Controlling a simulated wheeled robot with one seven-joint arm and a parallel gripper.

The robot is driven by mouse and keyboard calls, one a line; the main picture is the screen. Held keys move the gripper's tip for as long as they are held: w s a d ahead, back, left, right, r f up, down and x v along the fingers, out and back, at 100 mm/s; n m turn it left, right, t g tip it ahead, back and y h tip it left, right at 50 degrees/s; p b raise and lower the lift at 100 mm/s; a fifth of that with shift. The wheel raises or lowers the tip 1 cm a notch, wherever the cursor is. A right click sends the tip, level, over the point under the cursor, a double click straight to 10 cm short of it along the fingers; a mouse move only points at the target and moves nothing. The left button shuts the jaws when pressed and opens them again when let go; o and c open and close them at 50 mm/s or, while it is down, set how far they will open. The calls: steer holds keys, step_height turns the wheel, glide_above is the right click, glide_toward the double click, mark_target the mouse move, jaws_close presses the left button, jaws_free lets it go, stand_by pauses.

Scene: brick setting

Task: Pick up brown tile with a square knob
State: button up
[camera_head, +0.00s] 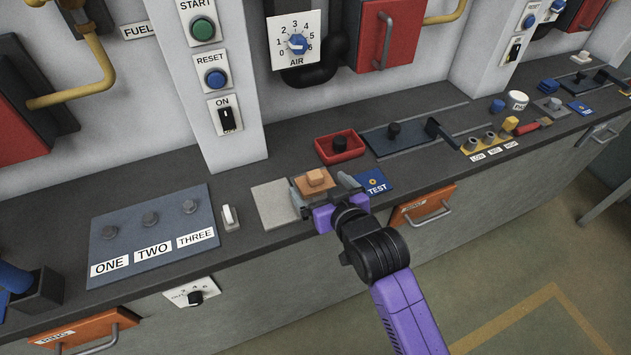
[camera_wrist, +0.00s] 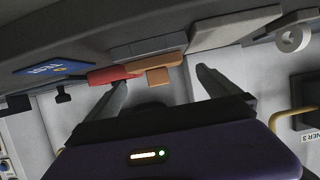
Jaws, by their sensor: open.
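My gripper (camera_head: 320,188) is open, with one dark finger to the left of the tile and one to the right. It also shows in the wrist view (camera_wrist: 161,77). I see no finger clearly touching the tile or knob.
A light grey plate (camera_head: 270,208) lies left of the tile. A blue TEST card (camera_head: 378,189) lies to its right. A red tray (camera_head: 340,150) with a black knob stands behind. A white switch (camera_head: 229,216) and a blue-grey panel (camera_head: 150,257) with several knobs are further left.

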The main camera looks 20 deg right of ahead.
mark_target(318, 181)
steer(key=shift+d+x, duration=0.2)
steer(key=shift+x, duration=2.1)
steer(key=c, duration=1.5)
steer(key=shift+r, duration=0.1)
